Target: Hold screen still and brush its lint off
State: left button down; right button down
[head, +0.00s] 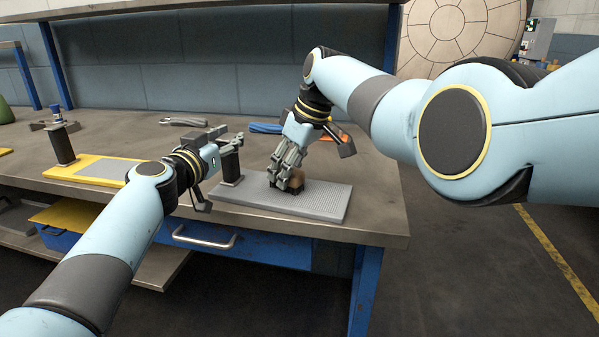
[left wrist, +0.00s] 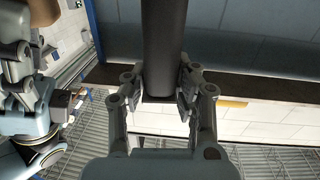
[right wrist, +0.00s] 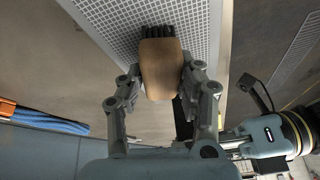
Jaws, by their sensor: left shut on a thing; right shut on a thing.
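The screen (head: 322,205) is a flat grey perforated panel lying at the bench's front edge. A dark upright post (head: 231,172) stands at its left end. My left gripper (head: 233,146) is shut on this post, which shows as a dark cylinder (left wrist: 163,45) in the left wrist view. My right gripper (head: 283,172) is shut on a brush (head: 297,180) with a tan wooden block. In the right wrist view the brush (right wrist: 161,68) has its dark bristles at the perforated screen (right wrist: 200,30), seemingly touching it. I cannot make out any lint.
A yellow plate (head: 60,170) with a grey panel and a black post (head: 61,146) lies at left on the bench. A wrench (head: 182,122), a blue bundle (head: 266,128) and an orange item (head: 336,132) lie behind. A blue drawer (head: 240,246) is under the bench.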

jog(key=shift+w+a, duration=0.2)
jog(key=shift+a, duration=0.3)
jog(key=shift+w+a, duration=0.15)
jog(key=shift+a, duration=0.35)
jog(key=shift+d+r, duration=0.1)
jog(key=shift+r, duration=4)
pick_arm(q)
jog(key=c, duration=1)
grip_release()
jog(key=shift+s, duration=0.1)
